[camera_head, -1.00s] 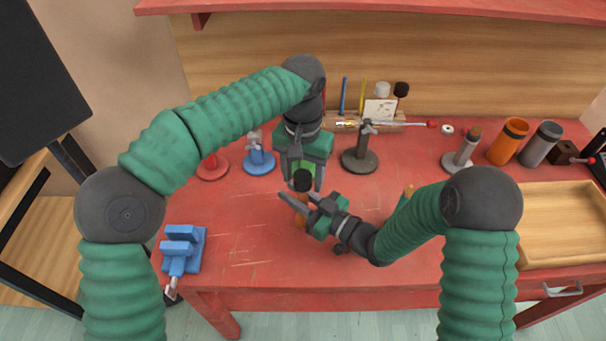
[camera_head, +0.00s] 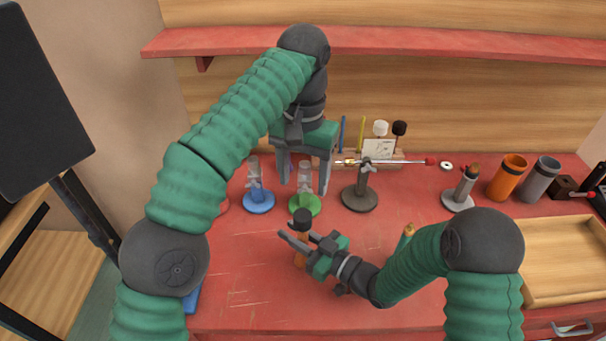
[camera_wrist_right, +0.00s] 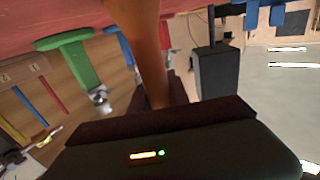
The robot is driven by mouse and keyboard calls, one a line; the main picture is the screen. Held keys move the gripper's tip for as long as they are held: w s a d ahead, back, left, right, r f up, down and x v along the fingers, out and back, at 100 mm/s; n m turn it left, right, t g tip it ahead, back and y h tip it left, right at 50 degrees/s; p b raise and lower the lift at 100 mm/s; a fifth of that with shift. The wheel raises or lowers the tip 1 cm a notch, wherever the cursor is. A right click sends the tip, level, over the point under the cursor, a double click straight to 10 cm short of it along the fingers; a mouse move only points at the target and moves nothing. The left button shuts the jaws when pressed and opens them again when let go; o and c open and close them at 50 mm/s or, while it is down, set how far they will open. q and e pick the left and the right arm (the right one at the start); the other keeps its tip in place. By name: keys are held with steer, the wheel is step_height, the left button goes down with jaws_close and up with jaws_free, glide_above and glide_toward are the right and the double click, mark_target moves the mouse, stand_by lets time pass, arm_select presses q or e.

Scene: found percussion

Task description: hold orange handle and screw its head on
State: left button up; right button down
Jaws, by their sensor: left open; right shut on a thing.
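The orange handle (camera_head: 299,259) stands roughly upright above the red table in the head view. My right gripper (camera_head: 296,246) is shut on it, and its jaws hide part of it. The handle also fills the upper middle of the right wrist view (camera_wrist_right: 146,50), between the jaws. A dark cylindrical head (camera_head: 302,216) sits at the handle's top end; whether it is fully seated I cannot tell. My left gripper (camera_head: 304,186) is open and empty, pointing down above the dark head and apart from it.
Green (camera_head: 305,206), blue (camera_head: 258,201) and dark grey (camera_head: 360,198) stands are behind the handle. A rack holds sticks and mallets at the back. Orange (camera_head: 507,178) and grey (camera_head: 540,182) cups and a wooden tray (camera_head: 530,293) are at the right.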

arm_select(q)
steer(key=shift+r, duration=0.3)
arm_select(e)
steer(key=c, duration=1.2)
jaws_free()
steer(key=shift+o, duration=0.2)
arm_select(q)
steer(key=shift+f, duration=0.15)
arm_select(e)
steer(key=v, duration=1.7)
steer(key=shift+f, duration=0.1)
steer(key=shift+w, duration=0.1)
